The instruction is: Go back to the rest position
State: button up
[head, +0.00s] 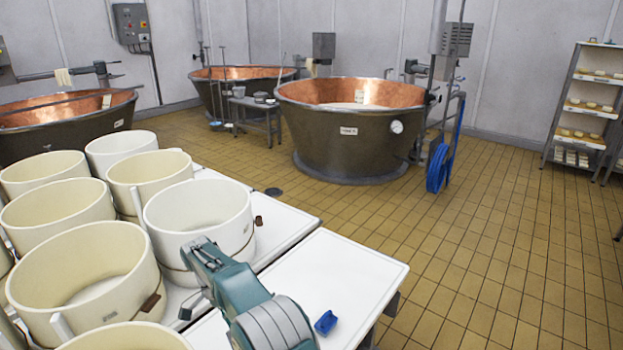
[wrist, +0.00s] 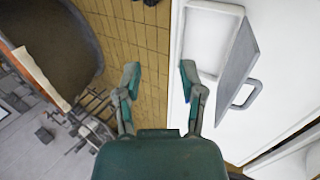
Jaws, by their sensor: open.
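My gripper (wrist: 160,78) is open in the wrist view, its two fingers apart with nothing between them. Tiled floor and the edge of a white table (wrist: 285,40) show beyond the fingertips. In the head view my teal arm reaches over the white table (head: 345,262) beside the cream moulds; the fingers are not clear there.
Several cream moulds (head: 198,215) crowd the left. A small blue object (head: 326,322) lies on the table. A white tray (wrist: 212,10) and a grey handled plate (wrist: 232,68) show in the wrist view. Copper vats (head: 350,140) stand behind; tiled floor at right is clear.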

jog(key=s+d+r+n+t+y, duration=0.2)
jog(key=d+r, duration=0.8)
jog(key=r, duration=0.1)
jog(key=s+d+r+n+t+y, duration=0.1)
jog(key=s+d+r+t+y, duration=0.1)
jog(key=d+r, duration=0.85)
jog(key=s+d+r+n+t+y, duration=0.1)
jog(key=s+d+r+n+t, duration=0.3)
jog(key=s+d, duration=0.6)
jog(key=s+d+f+t, duration=0.1)
jog(key=s+d+f, duration=0.1)
jog(key=s, duration=1)
jog(key=shift+d+f+t, duration=0.2)
jog(key=shift+d+t, duration=0.1)
jog(key=shift+d, duration=0.4)
